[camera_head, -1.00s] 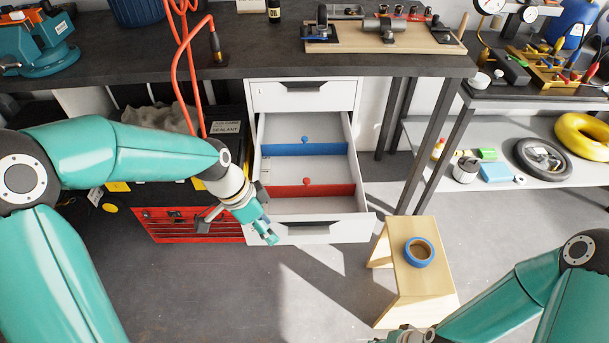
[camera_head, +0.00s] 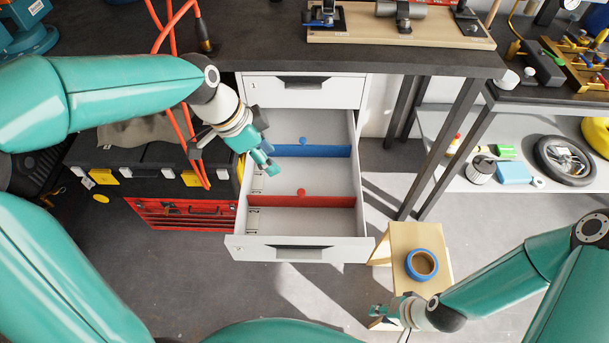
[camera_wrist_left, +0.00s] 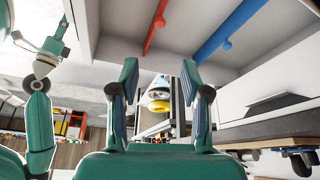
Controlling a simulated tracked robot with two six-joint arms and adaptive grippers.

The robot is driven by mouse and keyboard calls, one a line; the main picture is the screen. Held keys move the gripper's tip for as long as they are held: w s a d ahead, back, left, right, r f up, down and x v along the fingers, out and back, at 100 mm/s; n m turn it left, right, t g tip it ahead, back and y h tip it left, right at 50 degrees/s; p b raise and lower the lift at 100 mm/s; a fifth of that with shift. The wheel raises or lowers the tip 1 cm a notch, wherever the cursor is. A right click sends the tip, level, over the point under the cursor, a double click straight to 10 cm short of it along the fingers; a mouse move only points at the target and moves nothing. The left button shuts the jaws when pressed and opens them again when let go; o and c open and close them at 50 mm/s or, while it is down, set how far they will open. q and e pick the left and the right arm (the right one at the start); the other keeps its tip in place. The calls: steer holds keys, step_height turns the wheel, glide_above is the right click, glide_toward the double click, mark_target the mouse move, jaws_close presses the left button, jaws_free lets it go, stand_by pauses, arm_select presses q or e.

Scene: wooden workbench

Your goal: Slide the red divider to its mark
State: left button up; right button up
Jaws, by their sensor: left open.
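The red divider (camera_head: 325,201), with a red knob, stands across the open white drawer (camera_head: 350,222), in front of the blue divider (camera_head: 325,151). The red divider also shows in the left wrist view (camera_wrist_left: 152,30), left of the blue one (camera_wrist_left: 240,25). Small dark markings (camera_head: 253,219) show on the drawer's inner left side; I cannot tell which is its mark. My left gripper (camera_head: 266,163) is open and empty by the drawer's left wall, between the dividers in the picture and apart from the red one. My right gripper (camera_head: 380,314) is low by the stool, its jaws unclear.
A wooden stool (camera_head: 408,240) with blue tape (camera_head: 421,264) stands right of the drawer. A red toolbox (camera_head: 185,215) is to its left. The dark workbench (camera_head: 430,62) overhangs the drawer's back, and an orange cable (camera_head: 172,95) hangs near my left arm.

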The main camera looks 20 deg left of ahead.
mark_target(300, 194)
arm_select(q)
steer(key=x, duration=1.6)
steer(key=shift+w+d+f, duration=0.15)
steer(key=shift+d+f, duration=0.05)
jaws_close()
steer(key=shift+s+d+f+b, duration=0.15)
steer(key=shift+s+b, duration=0.25)
steer(key=shift+b, duration=0.35)
